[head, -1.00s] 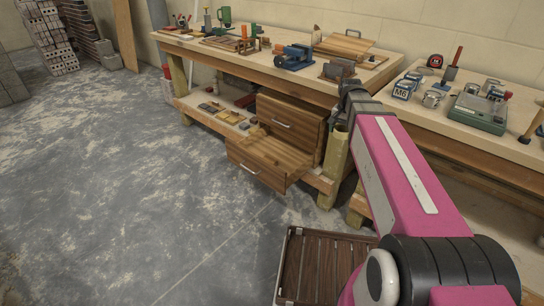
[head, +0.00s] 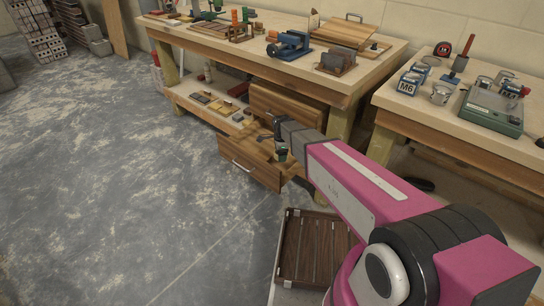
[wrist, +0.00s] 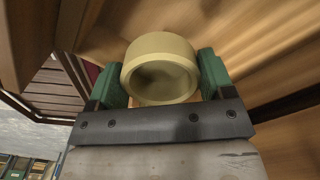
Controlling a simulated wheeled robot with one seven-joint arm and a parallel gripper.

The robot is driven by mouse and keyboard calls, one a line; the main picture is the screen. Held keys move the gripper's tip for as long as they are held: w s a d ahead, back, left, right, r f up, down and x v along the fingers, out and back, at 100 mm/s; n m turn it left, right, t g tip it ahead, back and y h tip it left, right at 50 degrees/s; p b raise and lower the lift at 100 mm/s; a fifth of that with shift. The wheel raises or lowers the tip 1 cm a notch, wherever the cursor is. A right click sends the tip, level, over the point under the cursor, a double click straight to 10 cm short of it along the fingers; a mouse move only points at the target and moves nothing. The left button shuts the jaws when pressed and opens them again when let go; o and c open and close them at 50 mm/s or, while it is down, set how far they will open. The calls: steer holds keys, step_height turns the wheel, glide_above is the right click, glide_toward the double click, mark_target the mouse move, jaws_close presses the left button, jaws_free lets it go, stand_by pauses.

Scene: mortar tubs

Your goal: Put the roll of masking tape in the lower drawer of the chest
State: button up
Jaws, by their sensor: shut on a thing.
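The roll of masking tape (wrist: 160,58) is a cream ring. It sits between the two green fingers of my gripper (wrist: 160,82), which is shut on it. The lower drawer (head: 248,174) of the wooden chest (head: 288,103) is pulled out, its front facing the floor to the left. In the head view my gripper (head: 281,150) is low at the open drawer, over or inside it. The exact height of the roll above the drawer floor is hard to tell. Wooden surfaces surround the roll in the wrist view. My arm hides part of the chest's front.
The chest stands under a workbench (head: 370,75) bearing a blue vise (head: 288,45) and other tools. A second bench (head: 460,130) stands right, with a green scale (head: 490,112). A brown slatted crate (head: 312,248) lies in front. The floor at left is clear.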

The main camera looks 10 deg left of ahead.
mark_target(280, 167)
step_height(280, 167, down, 10)
steer(key=shift+r, duration=0.1)
stand_by(0.4)
steer(key=o, duration=1)
step_height(280, 167, up, 12)
steer(key=shift+r, duration=0.1)
steer(key=s+d+r+n, duration=0.3)
steer(key=s+d+n, duration=0.1)
steer(key=d, duration=0.6)
steer(key=s+d+r+n, duration=0.3)
steer(key=s+d+n, duration=0.2)
steer(key=d, duration=0.6)
steer(key=s+d+r+n, duration=0.4)
steer(key=s+d+n, duration=0.1)
steer(key=d, duration=0.5)
steer(key=shift+s+d, duration=0.35)
steer(key=shift+s, duration=0.5)
